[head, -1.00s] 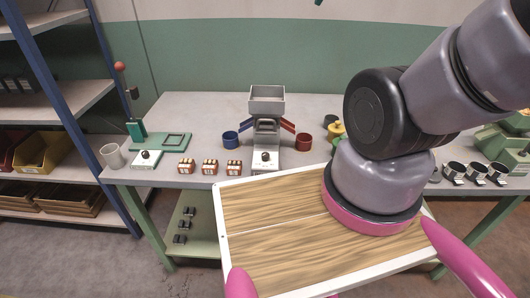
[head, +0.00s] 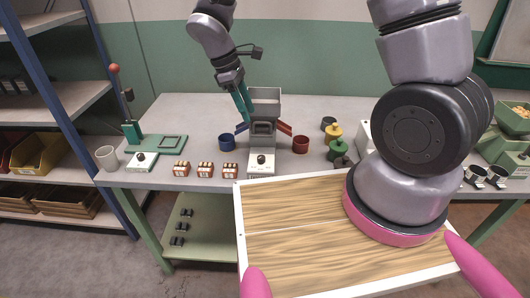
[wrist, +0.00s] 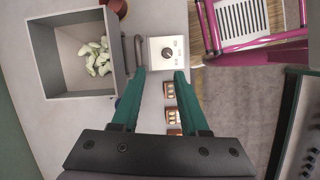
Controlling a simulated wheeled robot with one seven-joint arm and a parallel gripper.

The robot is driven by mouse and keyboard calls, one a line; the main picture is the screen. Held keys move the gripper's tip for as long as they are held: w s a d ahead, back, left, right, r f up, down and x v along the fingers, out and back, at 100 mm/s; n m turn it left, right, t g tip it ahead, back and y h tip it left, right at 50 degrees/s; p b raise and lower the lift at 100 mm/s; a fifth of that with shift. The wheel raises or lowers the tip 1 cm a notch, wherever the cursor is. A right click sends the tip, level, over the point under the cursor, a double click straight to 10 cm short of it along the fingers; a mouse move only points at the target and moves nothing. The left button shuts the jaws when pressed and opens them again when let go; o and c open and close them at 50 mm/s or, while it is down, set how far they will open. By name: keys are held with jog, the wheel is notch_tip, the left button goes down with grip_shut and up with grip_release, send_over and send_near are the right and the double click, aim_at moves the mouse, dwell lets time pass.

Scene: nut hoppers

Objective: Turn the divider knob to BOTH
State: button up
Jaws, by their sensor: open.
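The divider stand has a grey hopper (head: 265,95) on top, red and blue side chutes, and a white plate with a dark divider knob (head: 261,160) at its front foot. In the wrist view the knob (wrist: 168,53) sits on the white plate; its markings are too small to read. My gripper (head: 245,118) is above the table at the hopper's left side, teal fingers pointing down. In the wrist view my gripper (wrist: 160,73) is open and empty, its fingertips either side of and short of the knob in the picture. The hopper (wrist: 46,60) holds several pale nuts.
A blue cup (head: 227,142) and a red cup (head: 300,145) flank the stand. Several small labelled boxes (head: 204,170) line the front edge to its left. A green station with another knob (head: 141,156) stands further left. Coloured weights (head: 334,134) stand at right.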

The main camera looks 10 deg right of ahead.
jog(key=n, duration=0.2)
send_near(260, 157)
jog(key=shift+h, duration=0.3)
jog(key=x, duration=0.8)
jog(key=shift+a+f, duration=0.15)
jog(key=shift+f, duration=0.15)
jog(key=shift+c, duration=0.3)
grip_shut()
